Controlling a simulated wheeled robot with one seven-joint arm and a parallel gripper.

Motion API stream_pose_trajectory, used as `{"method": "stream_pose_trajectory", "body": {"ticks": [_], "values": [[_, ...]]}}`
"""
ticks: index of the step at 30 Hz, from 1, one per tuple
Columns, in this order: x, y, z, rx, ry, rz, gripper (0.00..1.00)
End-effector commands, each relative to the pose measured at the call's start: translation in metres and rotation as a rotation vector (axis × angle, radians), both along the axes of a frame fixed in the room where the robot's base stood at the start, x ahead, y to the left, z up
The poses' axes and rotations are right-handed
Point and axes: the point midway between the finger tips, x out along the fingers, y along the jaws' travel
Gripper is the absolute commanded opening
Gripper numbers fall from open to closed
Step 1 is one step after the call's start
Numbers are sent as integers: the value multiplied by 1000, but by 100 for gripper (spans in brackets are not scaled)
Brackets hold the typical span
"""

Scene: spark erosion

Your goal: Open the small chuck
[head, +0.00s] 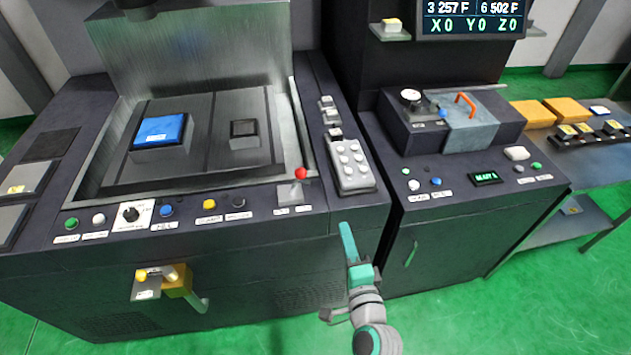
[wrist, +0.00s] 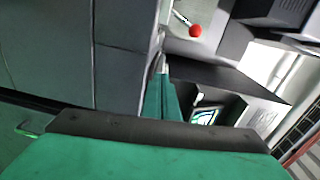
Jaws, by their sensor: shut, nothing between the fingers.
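In the head view, a small dark square block (head: 245,132), which may be the small chuck, sits on the right half of the machine's work table. A larger block with a blue top (head: 160,132) sits to its left. A lever with a red ball knob (head: 300,173) stands at the right front corner of the work area. The red knob also shows in the wrist view (wrist: 195,30), beyond the fingertips. My gripper (head: 346,228) is shut and empty, in front of the machine's front edge, right of and nearer than the red knob. Its teal fingers show in the wrist view (wrist: 164,80).
Coloured buttons and a rotary switch (head: 131,213) line the front panel. A grey keypad (head: 351,165) stands right of the work area. A yellow-knobbed valve (head: 142,275) sticks out of the front. A second cabinet (head: 450,205) stands at right. Green floor (head: 440,310) is clear in front.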

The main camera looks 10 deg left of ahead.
Motion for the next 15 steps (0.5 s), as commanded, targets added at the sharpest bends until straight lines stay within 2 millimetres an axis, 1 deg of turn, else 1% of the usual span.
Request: {"method": "stream_pose_trajectory", "body": {"ticks": [1,6,10,15], "values": [[8,1,12,31,-8,20,0],[22,7,38,113,-15,78,0],[27,10,49,145,-15,103,0],[28,11,52,155,-14,113,0]]}}
